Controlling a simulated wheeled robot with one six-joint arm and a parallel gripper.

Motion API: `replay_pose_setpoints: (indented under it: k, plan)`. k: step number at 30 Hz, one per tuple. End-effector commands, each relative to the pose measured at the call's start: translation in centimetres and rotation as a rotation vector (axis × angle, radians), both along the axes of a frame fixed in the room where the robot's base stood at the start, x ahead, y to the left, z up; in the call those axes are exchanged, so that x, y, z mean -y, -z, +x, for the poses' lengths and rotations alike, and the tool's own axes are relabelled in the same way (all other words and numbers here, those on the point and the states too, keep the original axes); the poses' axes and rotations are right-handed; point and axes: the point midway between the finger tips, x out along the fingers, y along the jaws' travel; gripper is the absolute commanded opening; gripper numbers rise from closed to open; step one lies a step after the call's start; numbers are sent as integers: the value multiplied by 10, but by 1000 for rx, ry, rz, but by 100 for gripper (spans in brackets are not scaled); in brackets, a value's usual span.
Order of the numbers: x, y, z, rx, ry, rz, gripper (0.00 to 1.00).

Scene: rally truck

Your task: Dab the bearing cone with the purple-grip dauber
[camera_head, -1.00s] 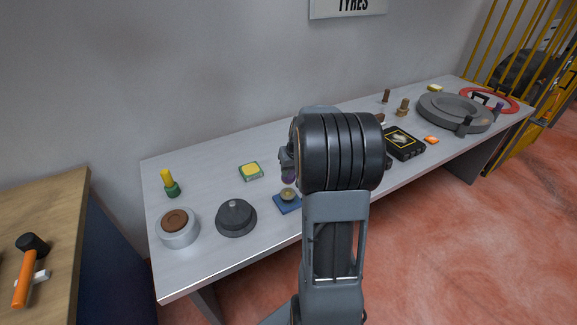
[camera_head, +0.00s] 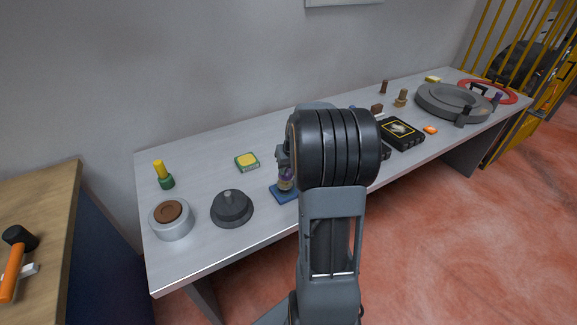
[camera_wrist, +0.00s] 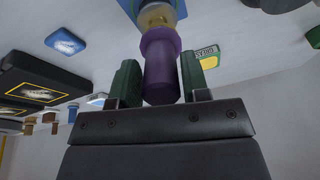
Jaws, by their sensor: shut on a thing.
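My gripper (camera_wrist: 160,76) is shut on the purple grip (camera_wrist: 161,60) of the dauber, with a green-padded finger on each side. The dauber's far end meets a pale, yellowish round piece (camera_wrist: 161,17) over a blue pad (camera_wrist: 134,6). This piece may be the bearing cone. I cannot tell whether they touch or only overlap in view. In the head view the blue pad (camera_head: 283,193) sits near the bench's front edge, with the purple grip (camera_head: 286,174) just above it. My arm hides most of the gripper there.
Left of the pad stand a dark grey stepped cone (camera_head: 231,209), a pale pot with brown contents (camera_head: 172,220) and a green-and-yellow piece (camera_head: 164,176). A yellow-green tin (camera_head: 247,161) lies behind. A black case (camera_head: 402,134) lies to the right.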

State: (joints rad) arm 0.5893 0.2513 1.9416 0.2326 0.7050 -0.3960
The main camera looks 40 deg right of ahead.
Motion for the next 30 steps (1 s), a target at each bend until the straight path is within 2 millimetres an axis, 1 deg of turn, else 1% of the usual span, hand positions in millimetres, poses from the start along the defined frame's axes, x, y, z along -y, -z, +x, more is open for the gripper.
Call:
replay_pose_setpoints:
  k: [14, 30]
  plan:
    - [0, 1, 2, 1, -1, -1, 6]
    - [-6, 9, 26, 0, -1, 0, 6]
